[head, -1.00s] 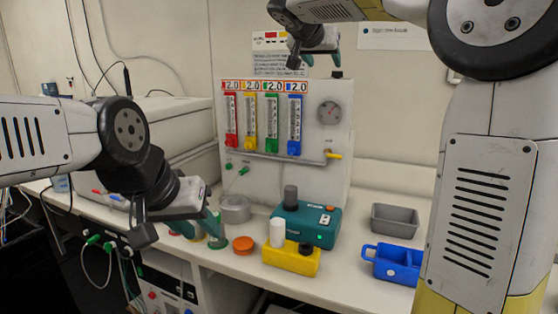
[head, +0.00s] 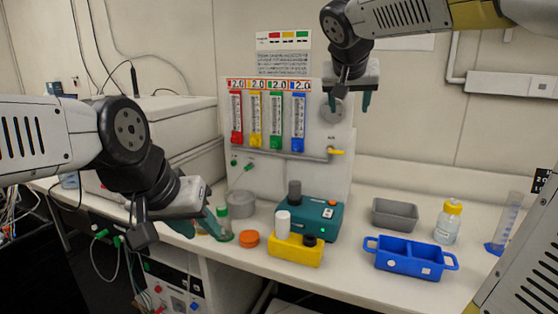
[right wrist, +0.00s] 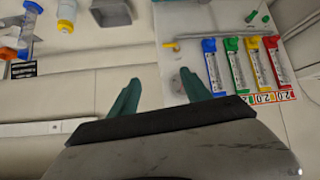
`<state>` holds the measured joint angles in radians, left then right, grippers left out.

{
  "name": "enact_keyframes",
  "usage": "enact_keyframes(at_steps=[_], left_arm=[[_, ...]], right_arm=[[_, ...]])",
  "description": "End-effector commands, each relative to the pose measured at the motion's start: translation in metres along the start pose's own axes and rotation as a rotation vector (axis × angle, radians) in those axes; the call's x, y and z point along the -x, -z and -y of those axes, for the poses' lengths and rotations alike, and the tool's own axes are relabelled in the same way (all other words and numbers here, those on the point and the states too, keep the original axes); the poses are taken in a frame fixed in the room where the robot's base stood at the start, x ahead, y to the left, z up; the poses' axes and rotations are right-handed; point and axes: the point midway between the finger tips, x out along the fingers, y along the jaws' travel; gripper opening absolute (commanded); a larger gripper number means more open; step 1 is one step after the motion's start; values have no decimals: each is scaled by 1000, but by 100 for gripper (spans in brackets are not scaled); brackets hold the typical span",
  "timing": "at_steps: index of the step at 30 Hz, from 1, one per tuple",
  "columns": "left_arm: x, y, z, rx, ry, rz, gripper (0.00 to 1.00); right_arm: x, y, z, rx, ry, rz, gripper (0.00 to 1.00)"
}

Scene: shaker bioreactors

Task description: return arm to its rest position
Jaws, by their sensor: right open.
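My right gripper (head: 350,101) is open and empty. It hangs high in front of the panel's round gauge, fingers pointing down, clear of the bench. Its two green fingers stand apart in the right wrist view (right wrist: 160,88) with nothing between them. My left gripper (head: 197,225) is low at the left front of the bench, next to a green-capped tube (head: 222,212). Overlap with the small items there hides whether it holds anything.
The flowmeter panel (head: 325,170) stands behind a teal device (head: 322,222) and a yellow block (head: 295,252). An orange cap (head: 249,239), blue tray (head: 410,255), grey bin (head: 395,215), yellow-capped bottle (head: 448,222) and cylinder (head: 505,225) stand on the bench. Air above the right side is free.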

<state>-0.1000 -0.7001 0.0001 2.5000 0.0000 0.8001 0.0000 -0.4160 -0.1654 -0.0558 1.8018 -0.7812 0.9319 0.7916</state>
Motion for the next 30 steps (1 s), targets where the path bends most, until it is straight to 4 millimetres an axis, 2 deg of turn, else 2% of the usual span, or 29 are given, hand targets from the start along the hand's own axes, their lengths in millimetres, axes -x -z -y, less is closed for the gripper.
enact_keyframes(at_steps=[1,5,9,12,15,18,20,30], left_arm=[[0,0,0,0,0,0,36],[0,0,0,0,0,0,36],[0,0,0,0,0,0,36],[0,0,0,0,0,0,36],[0,0,0,0,0,0,36],[0,0,0,0,0,0,36],[0,0,0,0,0,0,36],[0,0,0,0,0,0,36]], right_arm=[[3,-21,-10,9,18,35,56],[13,-94,-26,55,104,144,56],[31,-188,-33,93,235,247,56],[41,-240,-29,106,312,283,56],[47,-272,-24,110,364,298,56],[50,-287,-21,113,390,303,56],[50,-291,-20,114,396,304,56],[50,-291,-20,115,397,305,56]])
